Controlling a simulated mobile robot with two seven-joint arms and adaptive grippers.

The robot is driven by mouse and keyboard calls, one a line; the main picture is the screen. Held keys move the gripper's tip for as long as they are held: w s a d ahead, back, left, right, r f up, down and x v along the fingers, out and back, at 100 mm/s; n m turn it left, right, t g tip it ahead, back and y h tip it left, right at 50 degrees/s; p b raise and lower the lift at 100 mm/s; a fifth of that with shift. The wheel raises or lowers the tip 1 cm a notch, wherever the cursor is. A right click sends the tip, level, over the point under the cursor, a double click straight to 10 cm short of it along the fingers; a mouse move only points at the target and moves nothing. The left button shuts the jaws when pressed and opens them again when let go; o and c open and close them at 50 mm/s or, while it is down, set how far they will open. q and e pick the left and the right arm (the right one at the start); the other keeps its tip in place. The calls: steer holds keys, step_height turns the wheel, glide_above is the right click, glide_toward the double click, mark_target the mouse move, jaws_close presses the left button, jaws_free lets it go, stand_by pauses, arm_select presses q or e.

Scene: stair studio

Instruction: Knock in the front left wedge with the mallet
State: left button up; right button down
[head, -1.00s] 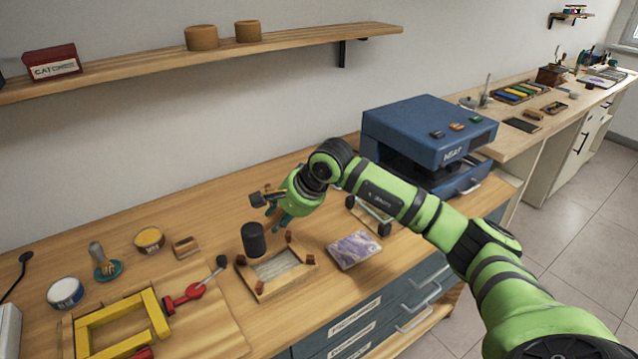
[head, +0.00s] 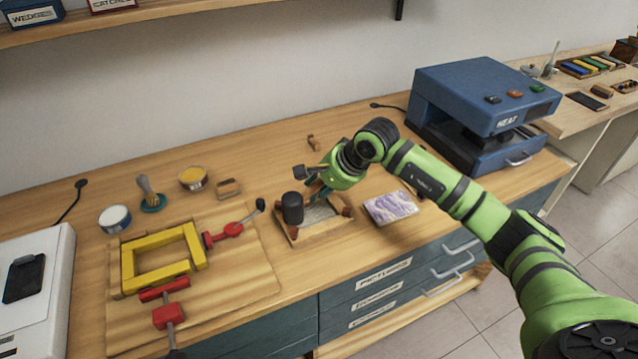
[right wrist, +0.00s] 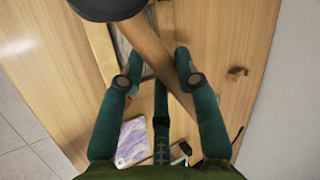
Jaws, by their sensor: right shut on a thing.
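A wooden frame (head: 325,229) with small dark red wedges at its corners lies on the bench. The front left wedge (head: 293,233) shows just below the mallet's black head (head: 293,208). I cannot tell whether the head touches it. My right gripper (head: 318,186) is shut on the mallet's wooden handle, right of the head and low over the frame. In the right wrist view the handle (right wrist: 148,42) runs between the teal fingers (right wrist: 156,74), with the black head (right wrist: 108,6) at the top edge. My left gripper is out of view.
A purple-patterned block (head: 391,207) lies close right of the frame. A yellow frame (head: 162,240) with red clamps (head: 232,230) stands left. A blue heat press (head: 480,90) stands at the back right. Tins and a brush sit back left.

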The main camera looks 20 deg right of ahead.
steer(key=shift+r, duration=0.1)
stand_by(0.3)
steer(key=shift+b, duration=0.4)
step_height(320, 180, down, 6)
steer(key=b, duration=0.6)
steer(key=shift+r, duration=0.2)
steer(key=shift+r+p, duration=0.15)
steer(key=shift+p, duration=0.15)
step_height(320, 180, up, 6)
steer(key=shift+p, duration=1.2)
